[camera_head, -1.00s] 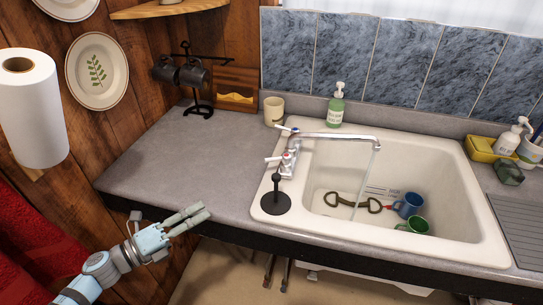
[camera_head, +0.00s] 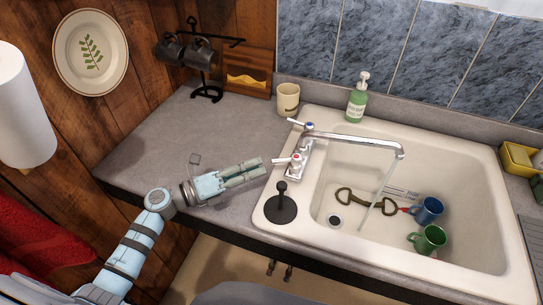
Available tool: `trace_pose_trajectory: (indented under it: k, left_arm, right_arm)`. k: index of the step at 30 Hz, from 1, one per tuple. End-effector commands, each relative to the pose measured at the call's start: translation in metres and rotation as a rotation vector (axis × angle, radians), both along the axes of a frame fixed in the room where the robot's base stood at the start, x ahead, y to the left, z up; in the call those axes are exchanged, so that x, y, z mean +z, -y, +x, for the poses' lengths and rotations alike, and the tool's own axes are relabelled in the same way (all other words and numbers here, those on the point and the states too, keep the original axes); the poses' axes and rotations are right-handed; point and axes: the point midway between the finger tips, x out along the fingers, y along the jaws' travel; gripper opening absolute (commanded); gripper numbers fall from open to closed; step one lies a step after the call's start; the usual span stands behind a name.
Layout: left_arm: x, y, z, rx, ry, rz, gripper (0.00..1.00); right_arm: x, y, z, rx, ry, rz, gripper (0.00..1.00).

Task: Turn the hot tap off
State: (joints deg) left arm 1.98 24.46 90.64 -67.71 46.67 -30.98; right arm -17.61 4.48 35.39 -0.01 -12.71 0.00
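The chrome tap (camera_head: 350,140) stands at the left rim of the white sink (camera_head: 460,145). The hot handle (camera_head: 296,160), marked red, is on its near side, and the blue-marked cold handle (camera_head: 306,125) is on its far side. A thin stream of water (camera_head: 380,185) runs from the spout into the basin. My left gripper (camera_head: 263,166) is over the counter, just left of the hot handle and pointing at it. Its fingers lie close together with nothing between them, and a small gap separates them from the handle. My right gripper is out of view.
A black plunger-like stopper (camera_head: 281,207) stands upright on the near-left sink rim. A cream cup (camera_head: 288,99) and a green soap bottle (camera_head: 357,98) stand behind the tap. Blue (camera_head: 428,209) and green (camera_head: 429,239) mugs lie in the basin. The left counter (camera_head: 165,140) is mostly clear.

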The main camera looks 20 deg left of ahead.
Motion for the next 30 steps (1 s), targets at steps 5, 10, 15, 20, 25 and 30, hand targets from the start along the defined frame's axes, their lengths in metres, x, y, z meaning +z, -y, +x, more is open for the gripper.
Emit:
trace_pose_trajectory:
  k: [5,10,15,20,25,30]
  left_arm:
    - [0.003,0.029,0.028,0.002,0.000,-0.002,0.31]
    - [0.001,0.040,0.039,0.005,0.000,0.002,0.31]
    - [0.000,0.041,0.040,0.005,0.000,0.004,0.31]
    - [0.000,0.041,0.039,0.005,0.000,0.004,0.20]
    - [0.000,0.041,0.039,0.005,0.000,0.004,0.00]
    - [0.000,0.040,0.039,0.005,0.001,0.004,0.00]
  right_arm:
    - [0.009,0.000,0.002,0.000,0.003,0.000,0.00]
    - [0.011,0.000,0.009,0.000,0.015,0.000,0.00]
    - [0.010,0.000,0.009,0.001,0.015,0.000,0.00]
    - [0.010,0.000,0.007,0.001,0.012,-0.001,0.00]
    - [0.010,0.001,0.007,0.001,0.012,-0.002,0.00]
    - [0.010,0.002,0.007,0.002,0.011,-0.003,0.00]
